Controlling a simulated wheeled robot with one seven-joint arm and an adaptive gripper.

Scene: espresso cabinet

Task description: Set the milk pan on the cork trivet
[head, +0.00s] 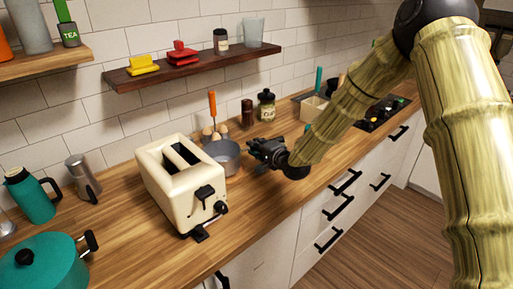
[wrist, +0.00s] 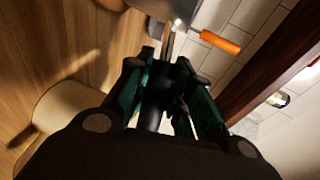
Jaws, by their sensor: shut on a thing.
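The grey milk pan (head: 222,156) is upright behind the right end of the toaster, at or just above the wooden counter; I cannot tell if it touches. My gripper (head: 262,152) is to the right of the pan and is shut on its handle. In the wrist view my gripper (wrist: 165,85) has its two fingers either side of the dark handle, and part of the metal pan (wrist: 208,14) shows at the top edge. I cannot make out the cork trivet in either view.
A cream toaster (head: 180,180) stands left of the pan. A teal pot (head: 42,264) is front left. A wooden shelf (head: 190,68) hangs above.

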